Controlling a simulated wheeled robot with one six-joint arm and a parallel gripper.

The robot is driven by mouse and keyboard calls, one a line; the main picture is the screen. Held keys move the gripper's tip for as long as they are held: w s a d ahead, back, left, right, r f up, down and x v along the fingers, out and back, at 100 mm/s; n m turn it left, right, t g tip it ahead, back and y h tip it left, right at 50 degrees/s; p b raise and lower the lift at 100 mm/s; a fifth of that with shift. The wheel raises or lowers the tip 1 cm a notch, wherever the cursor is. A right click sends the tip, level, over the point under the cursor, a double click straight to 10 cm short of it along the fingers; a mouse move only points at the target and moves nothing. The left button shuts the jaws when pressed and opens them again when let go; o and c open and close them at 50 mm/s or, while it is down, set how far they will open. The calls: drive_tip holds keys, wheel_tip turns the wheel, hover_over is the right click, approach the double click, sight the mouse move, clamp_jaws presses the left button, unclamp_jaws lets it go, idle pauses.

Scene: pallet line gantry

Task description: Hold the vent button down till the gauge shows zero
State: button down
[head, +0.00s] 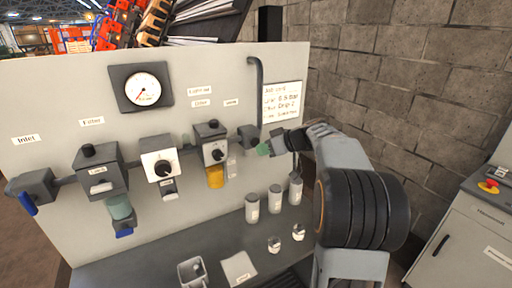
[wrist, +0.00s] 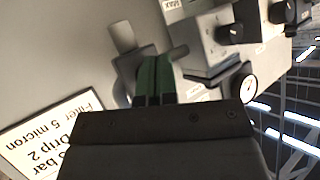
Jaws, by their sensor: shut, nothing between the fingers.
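The round gauge (head: 141,88) has a white dial on a dark plate at the panel's upper left. Its needle seems to point down and left; the numbers are too small to read. It also shows upside down in the wrist view (wrist: 248,88). I cannot pick out the vent button for certain. A grey outlet block (head: 247,138) sits under the bent pipe. My gripper (head: 264,149) is shut and empty, its green tips just right of this block. In the wrist view the green fingers (wrist: 155,78) overlap grey fittings; I cannot tell whether they touch.
Left of the block are a lubricator (head: 211,140) with an amber bowl, a regulator (head: 161,160) and a filter (head: 97,170). A settings card (head: 284,102) hangs beside my arm. Several canisters (head: 252,208) stand on the bench below. A cabinet with a red button (head: 488,187) is at right.

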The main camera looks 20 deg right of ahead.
drive_tip(key=shift+s, duration=0.1)
drive_tip(key=shift+s+d+b, duration=0.15)
drive_tip(key=shift+s+b, duration=0.85)
drive_tip(key=shift+s, duration=0.25)
drive_tip(key=shift+s+d+b, duration=0.15)
drive_tip(key=shift+s+b, duration=0.85)
drive_tip(key=shift+s, duration=0.25)
